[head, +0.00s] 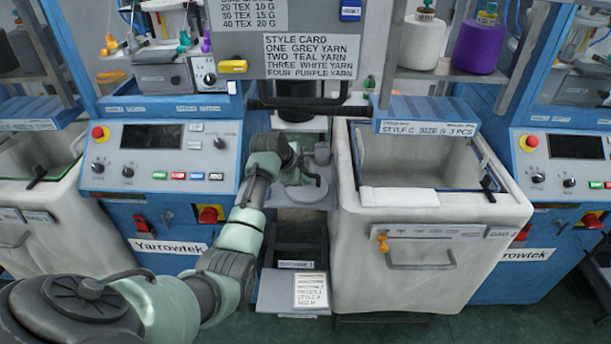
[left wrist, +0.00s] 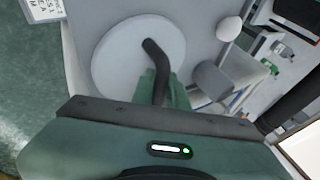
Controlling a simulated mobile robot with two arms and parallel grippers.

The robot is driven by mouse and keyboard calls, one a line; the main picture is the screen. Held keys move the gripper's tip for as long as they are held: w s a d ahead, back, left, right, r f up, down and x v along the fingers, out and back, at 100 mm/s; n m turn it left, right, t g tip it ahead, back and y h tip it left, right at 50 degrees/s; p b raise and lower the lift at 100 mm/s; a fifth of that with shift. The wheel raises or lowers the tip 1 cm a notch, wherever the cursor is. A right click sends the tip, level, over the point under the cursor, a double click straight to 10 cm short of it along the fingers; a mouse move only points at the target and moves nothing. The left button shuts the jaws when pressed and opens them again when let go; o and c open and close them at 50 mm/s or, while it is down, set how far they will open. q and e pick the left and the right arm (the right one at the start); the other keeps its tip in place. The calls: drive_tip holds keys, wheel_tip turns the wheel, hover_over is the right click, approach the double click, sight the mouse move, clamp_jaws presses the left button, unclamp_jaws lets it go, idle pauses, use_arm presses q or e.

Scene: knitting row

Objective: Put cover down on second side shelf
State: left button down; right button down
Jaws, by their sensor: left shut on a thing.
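The cover (head: 312,191) is a round light grey disc with a dark bent handle, between the left machine and the white bin in the head view. In the left wrist view the cover (left wrist: 112,62) shows large, with its handle (left wrist: 156,62) rising between my green fingers. My left gripper (head: 291,174) is shut on that handle. The grey side shelf (head: 333,203) lies below the cover; in the left wrist view its surface (left wrist: 198,22) spreads around the disc. I cannot tell whether the disc touches it. My right gripper is not in view.
A small grey cylinder (head: 322,152) stands behind the cover; the left wrist view also shows a white rounded thing (left wrist: 229,30). The white fabric bin (head: 440,262) stands close on the right, and a blue machine panel (head: 160,152) on the left.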

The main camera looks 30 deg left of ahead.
use_arm(q)
drive_tip(key=c, duration=1.4)
unclamp_jaws()
drive_tip(key=shift+f, duration=0.1)
drive_tip(key=shift+s, duration=0.1)
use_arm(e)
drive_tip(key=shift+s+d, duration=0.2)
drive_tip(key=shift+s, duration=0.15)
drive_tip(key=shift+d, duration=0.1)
